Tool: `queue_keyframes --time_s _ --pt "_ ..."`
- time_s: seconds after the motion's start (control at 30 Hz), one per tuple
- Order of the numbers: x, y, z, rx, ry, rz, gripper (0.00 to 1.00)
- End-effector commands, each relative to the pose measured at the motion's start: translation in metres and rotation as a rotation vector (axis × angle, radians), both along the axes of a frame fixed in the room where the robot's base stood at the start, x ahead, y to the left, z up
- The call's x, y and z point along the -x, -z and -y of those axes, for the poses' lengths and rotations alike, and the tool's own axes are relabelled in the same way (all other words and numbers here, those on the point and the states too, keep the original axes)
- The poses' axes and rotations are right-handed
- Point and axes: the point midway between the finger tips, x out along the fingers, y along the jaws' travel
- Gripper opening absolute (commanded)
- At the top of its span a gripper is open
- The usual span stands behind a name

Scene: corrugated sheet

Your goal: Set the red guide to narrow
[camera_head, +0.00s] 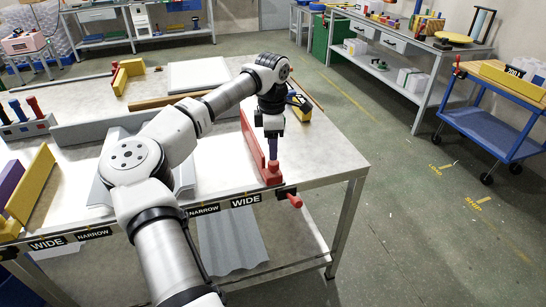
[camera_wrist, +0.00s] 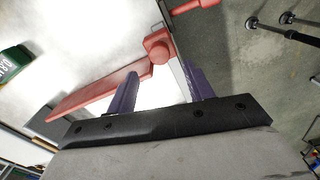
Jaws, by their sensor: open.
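The red guide (camera_head: 255,143) is a long red bar on the right part of the pale table; its near end meets the front edge just right of the right-hand WIDE label (camera_head: 245,201). The right-hand NARROW label (camera_head: 204,210) is further left. A red knob (camera_wrist: 158,47) stands on the guide's near end. My gripper (camera_head: 272,158) points down over that end. In the wrist view its two purple fingers are apart, with the knob in line with the gap between them. I cannot tell whether they touch it. A red handle (camera_head: 295,201) sticks out at the front edge.
A grey corrugated sheet (camera_head: 112,158) lies on the table, partly hidden by my arm. A yellow block (camera_head: 31,184) stands at the left, near matching WIDE and NARROW labels. A blue and yellow tool (camera_head: 299,104) lies behind the guide. A blue cart (camera_head: 492,130) stands at the right.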

Motion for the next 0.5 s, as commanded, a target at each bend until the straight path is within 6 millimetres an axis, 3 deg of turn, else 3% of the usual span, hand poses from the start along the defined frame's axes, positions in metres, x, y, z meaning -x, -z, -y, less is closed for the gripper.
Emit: queue_keyframes --time_s 0.2,0.5 --pt "0.000 0.037 0.000 0.002 -0.001 -0.002 0.52" --pt "0.000 0.055 0.000 0.002 -0.001 0.001 0.52"
